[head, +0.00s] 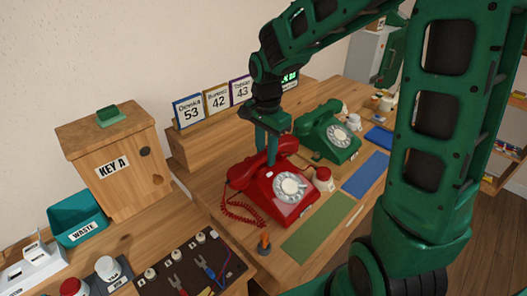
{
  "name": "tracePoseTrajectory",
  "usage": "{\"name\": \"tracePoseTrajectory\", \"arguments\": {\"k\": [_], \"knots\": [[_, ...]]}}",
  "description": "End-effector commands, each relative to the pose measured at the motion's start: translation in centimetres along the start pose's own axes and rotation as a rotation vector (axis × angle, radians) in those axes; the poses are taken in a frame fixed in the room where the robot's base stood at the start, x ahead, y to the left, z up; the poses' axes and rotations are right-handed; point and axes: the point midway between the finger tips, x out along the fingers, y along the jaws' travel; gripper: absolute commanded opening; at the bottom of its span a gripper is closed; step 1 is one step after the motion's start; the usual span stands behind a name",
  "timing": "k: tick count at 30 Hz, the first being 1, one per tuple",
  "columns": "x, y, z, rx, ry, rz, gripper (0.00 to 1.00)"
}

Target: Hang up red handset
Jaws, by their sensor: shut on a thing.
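The red phone (283,191) stands on the wooden desk, with a pale round dial facing the front right. Its red handset (243,175) lies across the back of the phone, at or just above the cradle. I cannot tell whether it is fully seated. My gripper (267,155) points down from above and is shut on the middle of the red handset. The fingers hide part of its grip. A coiled red cord (239,211) hangs from the handset's left end down to the desk at the left of the phone.
A green phone (330,133) stands behind and right, with a small red-lidded jar (323,179) near the red phone. A green mat (317,241) and blue mat (365,174) lie in front. Name cards (215,100) stand on a wooden shelf behind. A tool board (190,267) is front left.

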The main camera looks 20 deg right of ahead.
Motion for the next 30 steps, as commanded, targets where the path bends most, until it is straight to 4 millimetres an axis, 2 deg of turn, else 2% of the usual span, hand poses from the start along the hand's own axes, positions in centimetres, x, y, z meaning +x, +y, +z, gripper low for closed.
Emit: {"name": "tracePoseTrajectory", "arguments": {"k": [8, 9, 11, 12, 23, 26, 30], "knots": [[0.2, 0.0, 0.0, 0.0, 0.0, 0.001, 0.0], [0.2, 0.0, 0.0, 0.0, 0.0, 0.001, 0.29], [0.2, 0.0, 0.0, 0.0, 0.0, 0.001, 0.44], [0.2, 0.0, 0.0, 0.0, 0.0, 0.001, 0.47], [-0.3, 0.0, 0.0, 0.0, 0.001, -0.001, 0.47], [-1.5, -0.1, 0.0, 0.001, 0.002, -0.002, 0.47], [-4.0, -0.1, -0.1, 0.001, 0.002, -0.004, 0.47]]}}
